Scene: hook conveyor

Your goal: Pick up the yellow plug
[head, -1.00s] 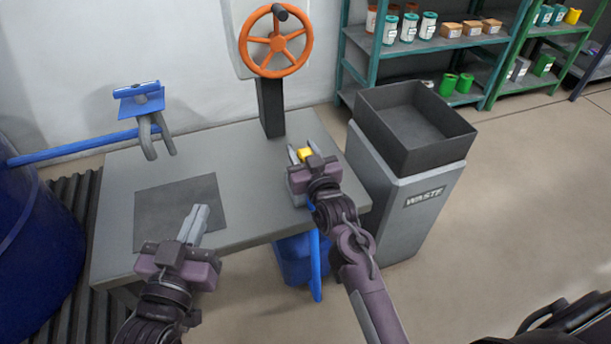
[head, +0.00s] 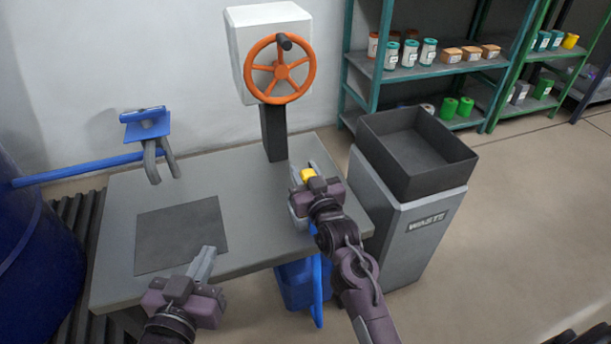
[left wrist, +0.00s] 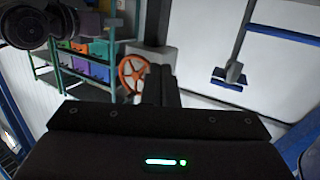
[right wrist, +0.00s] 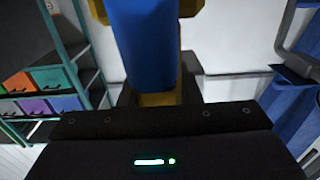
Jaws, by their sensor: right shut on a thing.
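The yellow plug (head: 307,174) sits between the fingers of my right gripper (head: 304,168), which is shut on it above the right part of the grey table (head: 250,210). In the right wrist view, a yellow part (right wrist: 160,98) shows at the fingers with a blue cylinder (right wrist: 145,45) in front of it; I cannot tell whether the two are joined. The gripper hides the plug's lower part, and whether it touches the table is unclear. My left gripper (head: 207,257) is shut and empty near the table's front edge, by the dark mat (head: 180,230).
A blue holder with grey hooks (head: 146,128) hangs at the left above the table. An orange handwheel (head: 281,70) stands behind. A waste bin (head: 415,225) with a dark open tray (head: 400,165) is close to my right arm. A blue bin (head: 295,287) is below the table.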

